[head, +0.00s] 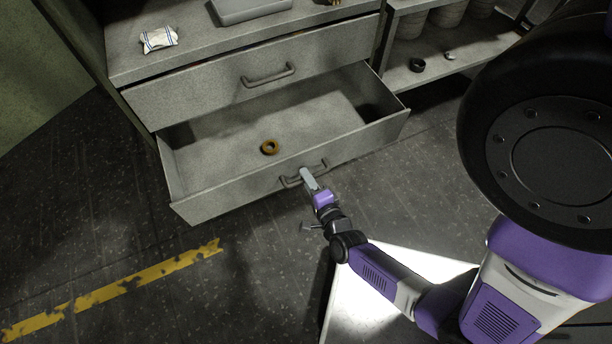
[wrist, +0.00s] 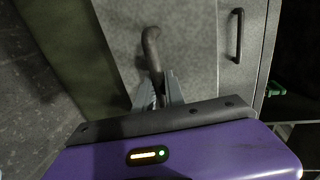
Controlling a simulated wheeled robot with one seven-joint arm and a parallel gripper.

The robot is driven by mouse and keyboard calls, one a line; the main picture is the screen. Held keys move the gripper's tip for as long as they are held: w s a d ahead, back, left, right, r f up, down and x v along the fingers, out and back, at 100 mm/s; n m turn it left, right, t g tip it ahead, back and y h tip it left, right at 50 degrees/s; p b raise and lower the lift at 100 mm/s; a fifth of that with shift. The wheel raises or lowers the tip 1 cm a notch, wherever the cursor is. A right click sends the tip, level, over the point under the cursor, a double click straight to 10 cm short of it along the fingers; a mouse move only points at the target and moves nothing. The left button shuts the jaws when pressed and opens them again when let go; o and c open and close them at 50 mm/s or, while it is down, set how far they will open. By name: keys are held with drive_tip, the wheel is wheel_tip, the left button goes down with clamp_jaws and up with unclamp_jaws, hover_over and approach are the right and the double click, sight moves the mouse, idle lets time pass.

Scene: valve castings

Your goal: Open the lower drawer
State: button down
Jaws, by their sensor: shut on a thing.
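The lower drawer (head: 240,199) of the grey cabinet is pulled well out, and its inside shows from above in the head view. A brass-coloured ring (head: 269,147) lies on its floor. My gripper (head: 308,178) is at the lower drawer's handle (head: 289,182), shut on the bar. In the wrist view the grey fingers (wrist: 160,92) close around the dark handle (wrist: 151,48); the gripped part is hidden between them. The upper drawer (head: 210,95) is shut, with its own handle (head: 268,76).
A white cloth bundle (head: 158,39) and a grey tray (head: 250,9) are on the cabinet top. An open shelf (head: 440,66) with pots and small dark rings stands at the right. The dark floor (head: 130,232) has a worn yellow line (head: 150,274) and is clear left of my arm.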

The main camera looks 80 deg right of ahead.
drive_tip(key=c, duration=1.4)
unclamp_jaws()
drive_tip(key=shift+a, duration=0.1)
drive_tip(key=v, duration=0.7)
drive_tip(key=shift+s+a+b, duration=0.2)
drive_tip(key=shift+s+b, duration=0.05)
drive_tip(key=shift+b, duration=0.05)
